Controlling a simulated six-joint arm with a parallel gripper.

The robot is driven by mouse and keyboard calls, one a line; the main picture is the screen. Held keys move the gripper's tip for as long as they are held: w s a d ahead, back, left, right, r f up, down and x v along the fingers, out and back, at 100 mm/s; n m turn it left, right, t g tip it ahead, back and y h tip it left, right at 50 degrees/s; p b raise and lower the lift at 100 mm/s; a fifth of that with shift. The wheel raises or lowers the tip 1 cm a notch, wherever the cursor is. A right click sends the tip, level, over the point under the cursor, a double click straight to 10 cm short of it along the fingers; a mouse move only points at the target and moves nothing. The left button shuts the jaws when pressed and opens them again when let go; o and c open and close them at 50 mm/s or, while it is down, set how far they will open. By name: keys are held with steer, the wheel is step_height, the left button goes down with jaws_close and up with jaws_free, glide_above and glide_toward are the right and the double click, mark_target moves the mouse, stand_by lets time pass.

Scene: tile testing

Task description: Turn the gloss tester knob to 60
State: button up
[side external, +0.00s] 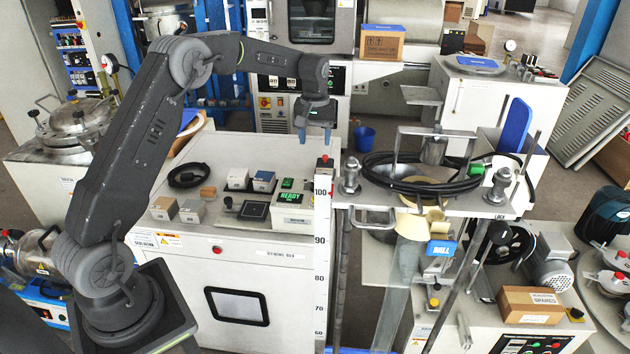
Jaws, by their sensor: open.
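My gripper (315,139) points down from the end of my arm, high over the back right corner of the white cabinet, and is open with nothing between its fingers. On the cabinet top, below and left of the gripper, a small instrument with a green READY display (290,197) stands near the right edge. A flat dark square pad (253,210) lies left of it. I cannot tell for certain which unit is the gloss tester. Its knob and any pointer or 60 mark on a dial are too small to make out.
The white cabinet (265,268) also carries several small labelled blocks (192,211) and a coiled black cable (190,175). A tall vertical scale (322,215) and a metal frame with a cable-ringed hopper (420,178) stand close on the right. A blue bucket (364,138) is on the floor behind.

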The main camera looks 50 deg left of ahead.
mark_target(315, 183)
step_height(315, 183, down, 14)
steer(key=shift+r, duration=0.1)
stand_by(0.5)
steer(key=c, duration=0.9)
